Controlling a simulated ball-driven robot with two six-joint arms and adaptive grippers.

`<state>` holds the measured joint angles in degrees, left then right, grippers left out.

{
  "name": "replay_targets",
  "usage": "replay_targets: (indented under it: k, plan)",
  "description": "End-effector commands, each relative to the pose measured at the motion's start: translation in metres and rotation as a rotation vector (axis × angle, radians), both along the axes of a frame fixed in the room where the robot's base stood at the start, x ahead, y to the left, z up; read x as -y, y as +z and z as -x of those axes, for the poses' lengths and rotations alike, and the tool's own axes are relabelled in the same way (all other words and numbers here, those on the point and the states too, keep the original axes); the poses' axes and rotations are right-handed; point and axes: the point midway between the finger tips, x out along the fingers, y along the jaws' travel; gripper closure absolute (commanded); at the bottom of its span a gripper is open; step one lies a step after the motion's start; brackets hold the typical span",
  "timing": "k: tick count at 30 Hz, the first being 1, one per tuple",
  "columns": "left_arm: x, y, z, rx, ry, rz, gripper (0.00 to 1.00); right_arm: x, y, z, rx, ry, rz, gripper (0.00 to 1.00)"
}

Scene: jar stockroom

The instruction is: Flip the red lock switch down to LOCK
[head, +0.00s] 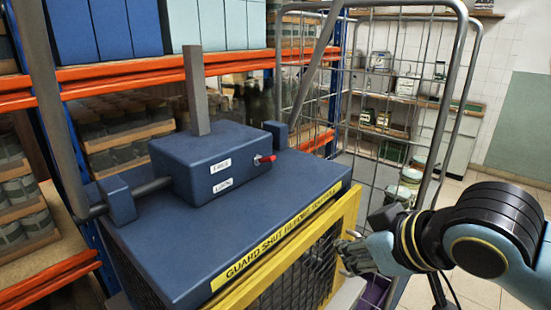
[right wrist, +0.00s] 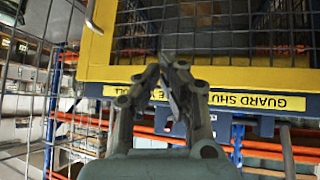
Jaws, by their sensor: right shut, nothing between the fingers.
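The red lock switch (head: 268,158) is a small lever on the front face of a blue box (head: 215,150). It sticks out toward the right; its exact tilt is hard to tell. Two white labels, an upper one (head: 221,165) and a lower one (head: 222,185), sit left of it, their print too small to read surely. My right gripper (head: 347,250) is shut and empty, below and right of the switch, beside the yellow guard frame (head: 290,255). My left gripper is not in view.
The blue housing (head: 170,260) carries a yellow strip reading GUARD SHUT (head: 270,245). A wire cage trolley (head: 400,90) stands behind and right. Orange-beamed shelves with jars line the left. The space above the housing's front is clear.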

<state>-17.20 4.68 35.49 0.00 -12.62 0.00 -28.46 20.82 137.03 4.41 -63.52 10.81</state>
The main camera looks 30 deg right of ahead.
Motion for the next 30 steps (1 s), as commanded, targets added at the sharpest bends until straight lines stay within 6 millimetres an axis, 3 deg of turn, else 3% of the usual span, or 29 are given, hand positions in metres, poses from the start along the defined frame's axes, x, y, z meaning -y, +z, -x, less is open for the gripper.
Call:
replay_targets:
  k: [3,6,9,13,19,30]
  plan:
    - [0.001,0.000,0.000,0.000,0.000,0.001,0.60,0.007,0.035,-0.045,0.203,0.057,-0.032,1.00]
    - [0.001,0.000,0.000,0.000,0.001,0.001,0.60,0.008,0.071,-0.077,0.375,0.122,-0.087,1.00]
    - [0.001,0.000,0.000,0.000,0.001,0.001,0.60,0.006,0.105,-0.097,0.510,0.189,-0.147,1.00]
    - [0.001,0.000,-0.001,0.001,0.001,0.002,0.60,0.004,0.137,-0.110,0.620,0.258,-0.207,1.00]
    - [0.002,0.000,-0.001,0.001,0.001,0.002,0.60,0.002,0.156,-0.115,0.682,0.299,-0.249,1.00]
    - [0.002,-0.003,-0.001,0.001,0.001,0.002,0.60,0.001,0.155,-0.117,0.684,0.297,-0.250,1.00]
